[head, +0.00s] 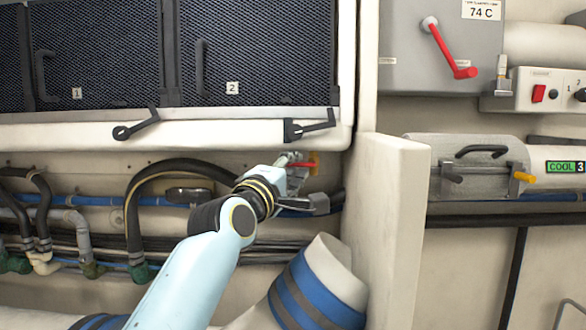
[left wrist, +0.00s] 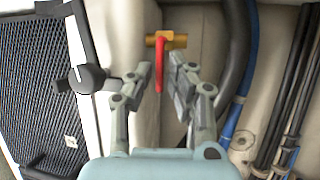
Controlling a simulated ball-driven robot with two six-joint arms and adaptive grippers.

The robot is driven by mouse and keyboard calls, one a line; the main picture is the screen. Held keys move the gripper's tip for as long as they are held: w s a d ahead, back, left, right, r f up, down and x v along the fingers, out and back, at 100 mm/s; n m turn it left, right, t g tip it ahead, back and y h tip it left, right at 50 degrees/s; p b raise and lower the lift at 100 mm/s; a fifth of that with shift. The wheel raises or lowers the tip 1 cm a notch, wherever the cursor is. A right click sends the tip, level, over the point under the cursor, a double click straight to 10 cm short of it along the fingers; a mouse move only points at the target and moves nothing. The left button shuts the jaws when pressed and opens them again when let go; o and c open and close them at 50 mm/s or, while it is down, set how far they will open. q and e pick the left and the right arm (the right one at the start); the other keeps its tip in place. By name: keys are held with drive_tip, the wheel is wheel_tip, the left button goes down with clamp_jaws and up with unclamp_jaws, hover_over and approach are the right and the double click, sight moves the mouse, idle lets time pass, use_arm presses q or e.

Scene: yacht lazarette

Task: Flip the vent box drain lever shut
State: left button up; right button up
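A small drain lever with a red handle (left wrist: 160,68) sits on a brass valve body (left wrist: 166,40) in the left wrist view. In the head view the red lever (head: 313,160) shows partly, below the right corner of the vent box (head: 240,130); my gripper covers some of it. My left gripper (head: 299,178) reaches up to it from below. In the left wrist view the left gripper's (left wrist: 159,78) fingers are apart, with the red handle showing between the tips. I cannot tell whether either finger touches it. My right gripper is not in view.
A white partition (head: 385,225) stands close to the right of my left gripper. Black latches (head: 136,125) (head: 310,128) stick out under the grilles. Black hoses (head: 165,170) and blue pipes run behind. A larger red lever (head: 447,50) is on a grey box.

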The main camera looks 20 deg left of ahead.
use_arm(q)
drive_tip(key=v, duration=1.2)
